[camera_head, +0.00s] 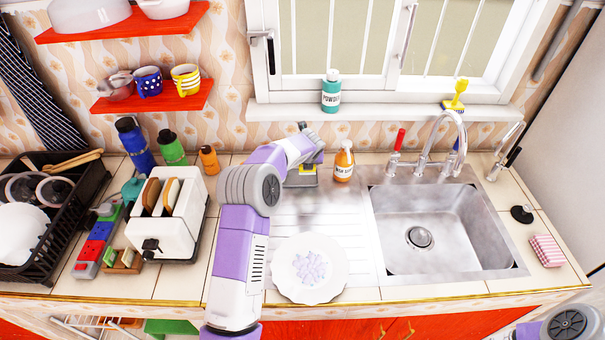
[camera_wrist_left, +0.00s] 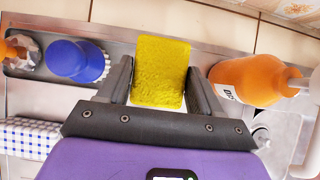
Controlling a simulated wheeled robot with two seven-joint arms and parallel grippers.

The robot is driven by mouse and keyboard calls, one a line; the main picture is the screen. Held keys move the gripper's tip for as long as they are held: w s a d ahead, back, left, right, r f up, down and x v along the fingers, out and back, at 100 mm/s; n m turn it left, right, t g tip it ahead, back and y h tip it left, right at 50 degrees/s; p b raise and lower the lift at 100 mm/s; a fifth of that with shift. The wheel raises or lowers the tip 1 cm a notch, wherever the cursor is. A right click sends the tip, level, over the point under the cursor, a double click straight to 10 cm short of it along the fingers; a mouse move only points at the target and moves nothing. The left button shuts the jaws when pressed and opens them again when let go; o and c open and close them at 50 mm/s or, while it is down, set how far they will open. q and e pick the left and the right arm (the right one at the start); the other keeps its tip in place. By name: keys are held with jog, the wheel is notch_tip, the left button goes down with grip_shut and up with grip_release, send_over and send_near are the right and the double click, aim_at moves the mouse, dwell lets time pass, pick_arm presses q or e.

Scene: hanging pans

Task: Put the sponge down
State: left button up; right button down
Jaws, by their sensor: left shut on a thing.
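The yellow sponge (camera_wrist_left: 161,50) is held between the two dark fingers of my left gripper (camera_wrist_left: 158,72) in the left wrist view. My left gripper is shut on it, with a finger against each side. In the head view my left arm reaches over the counter to the back, left of the orange dish soap bottle (camera_head: 344,164). That bottle also stands close on the right in the left wrist view (camera_wrist_left: 245,82). The hand hides much of the sponge in the head view, and I cannot tell whether the sponge touches the surface below. My right gripper is out of view.
A white plate (camera_head: 308,269) lies on the drainboard in front. The steel sink (camera_head: 445,231) is to the right, with a checked cloth (camera_head: 546,251) beyond it. A toaster (camera_head: 167,216) and several bottles stand left. A blue-capped bottle (camera_wrist_left: 75,61) is near the sponge.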

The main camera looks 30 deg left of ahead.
pick_arm(q)
jog(key=shift+w+f+b, duration=0.1)
jog(key=shift+f+b, duration=0.35)
jog(key=shift+f, duration=2.35)
jog(key=shift+f, duration=0.1)
jog(key=o, duration=1)
jog(key=shift+d+r, duration=0.1)
jog(key=shift+r, duration=0.4)
jog(key=p+v, duration=0.1)
jog(key=v, duration=1)
jog(key=shift+s, duration=0.3)
jog(key=shift+r, duration=0.1)
